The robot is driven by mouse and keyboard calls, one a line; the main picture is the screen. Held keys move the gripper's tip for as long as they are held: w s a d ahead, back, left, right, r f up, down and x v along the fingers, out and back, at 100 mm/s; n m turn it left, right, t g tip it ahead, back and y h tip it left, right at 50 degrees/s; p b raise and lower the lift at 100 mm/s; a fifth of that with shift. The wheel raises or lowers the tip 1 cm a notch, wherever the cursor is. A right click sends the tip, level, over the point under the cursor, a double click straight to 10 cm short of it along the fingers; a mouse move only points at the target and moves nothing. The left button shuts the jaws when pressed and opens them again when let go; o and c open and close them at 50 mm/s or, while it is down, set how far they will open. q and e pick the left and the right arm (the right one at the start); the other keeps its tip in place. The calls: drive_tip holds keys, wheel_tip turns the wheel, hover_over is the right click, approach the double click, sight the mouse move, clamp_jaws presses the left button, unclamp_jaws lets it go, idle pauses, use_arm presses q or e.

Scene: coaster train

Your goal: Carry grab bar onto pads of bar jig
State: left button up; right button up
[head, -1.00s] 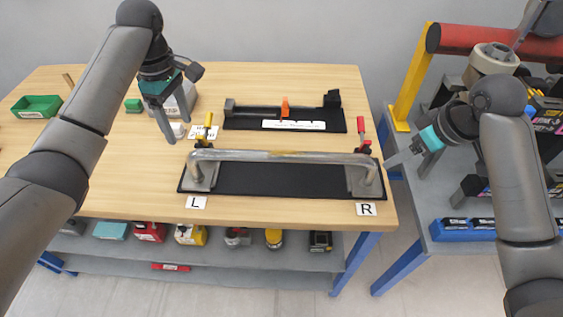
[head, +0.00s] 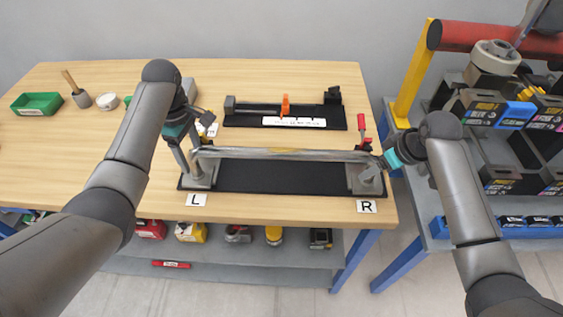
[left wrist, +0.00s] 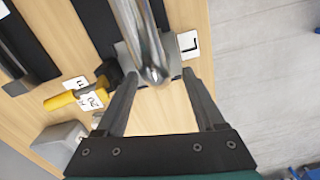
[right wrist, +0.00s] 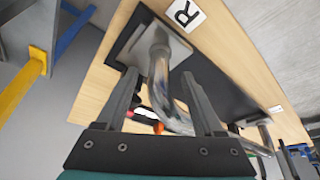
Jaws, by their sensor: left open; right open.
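The grab bar (head: 280,154) is a shiny metal tube with bent ends. It spans the bar jig, a black base (head: 275,177) with grey pads at both ends; its ends are at the pads, but I cannot tell how they seat. My left gripper (head: 191,158) is open at the bar's left end; in the left wrist view the bar end (left wrist: 152,70) lies between the fingers (left wrist: 158,84). My right gripper (head: 374,168) is open at the right end; in the right wrist view the bar (right wrist: 160,65) passes between its fingers (right wrist: 160,78).
Cards L (head: 196,199) and R (head: 366,206) lie at the table's front edge. A yellow-handled clamp (left wrist: 66,99) stands beside the left pad, a red-handled clamp (head: 361,127) beside the right. Another black fixture (head: 240,121) lies behind.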

sight(195, 164)
use_arm(q)
drive_tip(key=shift+d+f, duration=0.1)
drive_tip(key=shift+f, duration=2)
use_arm(e)
drive_tip(key=shift+x, duration=2.1)
drive_tip(key=shift+d, duration=0.1)
use_arm(q)
clamp_jaws()
use_arm(e)
clamp_jaws()
use_arm(q)
drive_tip(key=shift+w+r, duration=0.15)
drive_tip(key=shift+r, duration=0.15)
use_arm(e)
drive_tip(key=shift+w+r, duration=0.15)
drive_tip(key=shift+r, duration=0.2)
